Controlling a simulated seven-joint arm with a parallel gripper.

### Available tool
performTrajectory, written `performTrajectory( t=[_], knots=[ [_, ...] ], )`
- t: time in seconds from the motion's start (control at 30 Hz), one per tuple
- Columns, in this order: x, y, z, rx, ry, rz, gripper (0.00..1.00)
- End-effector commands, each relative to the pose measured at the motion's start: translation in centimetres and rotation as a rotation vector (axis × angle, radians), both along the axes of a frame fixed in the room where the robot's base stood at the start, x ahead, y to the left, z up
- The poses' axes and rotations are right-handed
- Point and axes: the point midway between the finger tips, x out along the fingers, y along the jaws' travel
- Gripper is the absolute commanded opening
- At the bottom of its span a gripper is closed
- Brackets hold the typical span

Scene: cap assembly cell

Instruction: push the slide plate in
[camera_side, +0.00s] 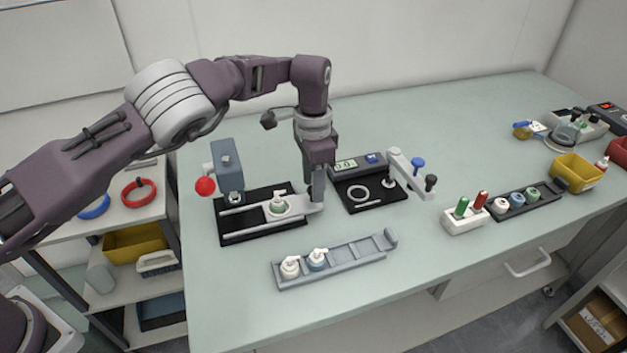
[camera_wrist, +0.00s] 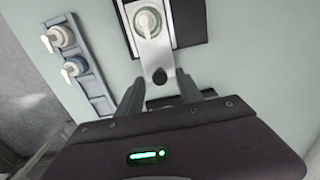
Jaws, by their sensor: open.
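The slide plate (camera_side: 300,208) is a light grey bar on the black base of a press, sticking out to the right. A white pump cap (camera_side: 278,198) sits on it. The press head (camera_side: 227,160) with a red ball lever stands at the left end. My gripper (camera_side: 317,203) is low at the plate's right end, pointing down. In the wrist view the slide plate (camera_wrist: 156,55) runs toward my gripper (camera_wrist: 160,88). Its end, with a dark round spot, lies between the open fingers. The cap (camera_wrist: 147,20) shows at the top. Whether a finger touches the plate cannot be told.
A grey tray (camera_side: 350,260) with two pump caps lies in front of the press. A black device with a display (camera_side: 346,165) and a lever arm (camera_side: 405,172) stands close to my gripper's right. A white block (camera_side: 466,219) with green and red pegs is further right.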

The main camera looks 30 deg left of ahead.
Motion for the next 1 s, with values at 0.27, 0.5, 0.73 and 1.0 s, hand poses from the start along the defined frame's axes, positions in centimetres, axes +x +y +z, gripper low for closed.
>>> performTrajectory(
  t=[0.27,0.5,0.73,1.0],
  knots=[
    [0.01,0.01,0.04,0.0,0.0,0.0,0.16],
    [0.01,0.01,0.06,0.0,0.0,0.001,0.0],
    [0.01,0.01,0.08,0.0,0.0,0.001,0.0],
    [0.01,0.01,0.09,0.0,0.0,0.001,0.0]
  ],
)
